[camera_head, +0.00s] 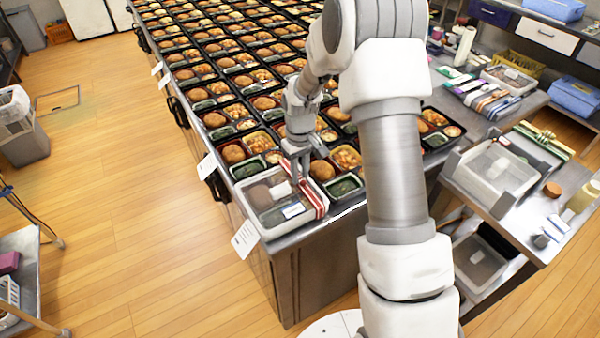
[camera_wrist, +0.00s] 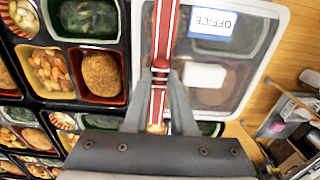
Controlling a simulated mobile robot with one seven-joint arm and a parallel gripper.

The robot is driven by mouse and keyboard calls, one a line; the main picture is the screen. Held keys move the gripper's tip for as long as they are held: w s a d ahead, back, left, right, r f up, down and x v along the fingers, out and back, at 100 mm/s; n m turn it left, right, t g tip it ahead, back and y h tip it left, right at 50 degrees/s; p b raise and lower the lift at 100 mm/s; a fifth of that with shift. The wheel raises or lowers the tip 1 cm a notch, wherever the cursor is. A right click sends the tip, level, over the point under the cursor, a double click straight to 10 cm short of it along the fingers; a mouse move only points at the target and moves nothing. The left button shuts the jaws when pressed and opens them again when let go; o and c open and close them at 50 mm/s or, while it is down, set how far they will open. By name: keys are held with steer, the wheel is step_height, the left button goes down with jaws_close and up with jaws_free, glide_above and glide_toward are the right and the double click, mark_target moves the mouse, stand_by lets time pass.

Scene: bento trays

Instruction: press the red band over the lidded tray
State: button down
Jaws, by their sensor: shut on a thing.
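The lidded tray (camera_head: 257,228) sits at the near corner of the steel table, with a clear lid. An "OFFICE" label (camera_wrist: 211,23) lies on its lid in the wrist view. The red band (camera_head: 318,203), red with white stripes, runs across the lid near the tray's right end in the head view. My gripper (camera_head: 296,181) is over the lid beside that end. In the wrist view my gripper (camera_wrist: 160,74) has its fingertips closed together on the red band (camera_wrist: 164,40), which runs between the fingers. The band's underside and far ends are hidden.
Rows of open bento trays (camera_head: 232,133) fill the table behind. A side cart (camera_head: 478,207) at right holds a clear container (camera_head: 500,170) and bundled bands (camera_head: 545,140). Wooden floor (camera_head: 120,220) is clear at left.

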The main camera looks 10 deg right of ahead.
steer(key=shift+c, duration=0.6)
jaws_free()
steer(key=shift+r+p, duration=2.55)
steer(key=shift+r, duration=1.45)
